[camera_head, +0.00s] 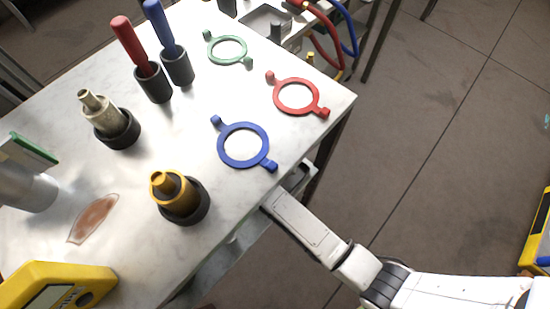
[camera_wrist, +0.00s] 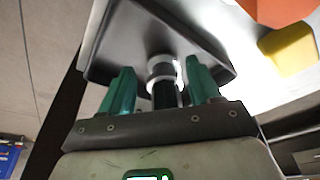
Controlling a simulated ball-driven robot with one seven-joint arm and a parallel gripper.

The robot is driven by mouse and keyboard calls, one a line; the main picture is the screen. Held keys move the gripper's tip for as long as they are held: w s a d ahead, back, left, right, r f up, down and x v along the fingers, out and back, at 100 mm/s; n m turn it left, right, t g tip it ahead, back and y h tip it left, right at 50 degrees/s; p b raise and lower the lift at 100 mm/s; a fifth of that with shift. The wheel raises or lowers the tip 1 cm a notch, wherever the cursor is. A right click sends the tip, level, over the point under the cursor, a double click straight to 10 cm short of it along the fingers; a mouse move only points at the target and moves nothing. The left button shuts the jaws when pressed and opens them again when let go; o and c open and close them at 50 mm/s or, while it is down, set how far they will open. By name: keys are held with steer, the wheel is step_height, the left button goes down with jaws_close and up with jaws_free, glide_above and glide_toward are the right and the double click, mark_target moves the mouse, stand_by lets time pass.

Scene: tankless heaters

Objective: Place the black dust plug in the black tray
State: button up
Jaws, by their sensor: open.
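In the wrist view, my gripper (camera_wrist: 159,67) is open, with one green finger on each side of the black dust plug (camera_wrist: 165,93). The plug is a dark cylinder with a pale ring near its far end. Gaps show between it and both fingers. The black tray (camera_wrist: 110,62), a dark square with a raised rim, lies just beyond the fingertips. The plug's far end meets the tray's dark surface in the picture; exact contact is hard to tell. In the head view, my arm reaches to the table's near right edge, where the fingers and plug are hidden.
The marble tabletop (camera_head: 190,120) holds a blue ring (camera_head: 225,150), a red ring (camera_head: 314,108), a green ring (camera_head: 244,52), a yellow fitting (camera_head: 170,188) in a black cup, and a yellow meter (camera_head: 95,275). Red and blue hoses (camera_head: 325,40) are at the back.

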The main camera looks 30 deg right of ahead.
steer(key=s+a, duration=0.1)
steer(key=s, duration=0.1)
steer(key=s+a, duration=0.1)
steer(key=s, duration=0.2)
steer(key=s+a, duration=0.2)
steer(key=shift+s+p, duration=0.3)
steer(key=shift+s, duration=0.05)
